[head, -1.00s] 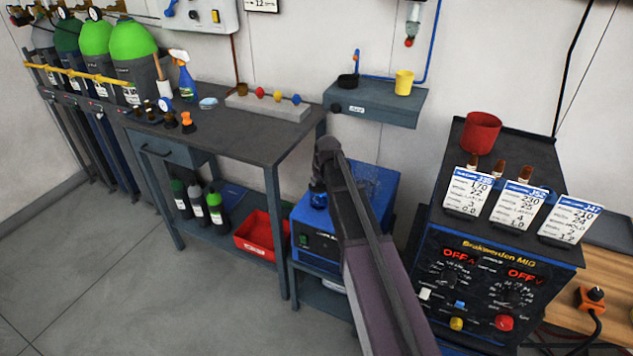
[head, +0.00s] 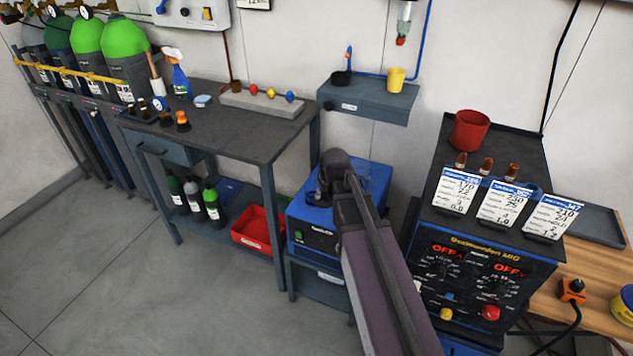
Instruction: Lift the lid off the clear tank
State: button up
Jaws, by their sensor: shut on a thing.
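A blue unit (head: 311,234) stands on a low shelf in the middle of the head view. A see-through bluish shape on its top, just right of my arm, looks like part of the clear tank (head: 376,180). My arm crosses in front and hides much of the tank. My gripper (head: 317,196) is small and dark, pointing down over the unit's left top side. It is shut on the lid, which is mostly hidden by the gripper; I cannot tell whether the lid touches the tank.
A workbench (head: 230,130) stands left, with a red bin (head: 258,232) and bottles below. A wall shelf (head: 370,103) holds a yellow cup (head: 396,80). A welding machine (head: 480,265) with cards and a red pot (head: 470,130) stands close on the right.

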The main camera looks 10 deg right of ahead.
aim_at(325, 204)
jog(key=shift+s+d+r, duration=0.15)
jog(key=shift+s, duration=1.55)
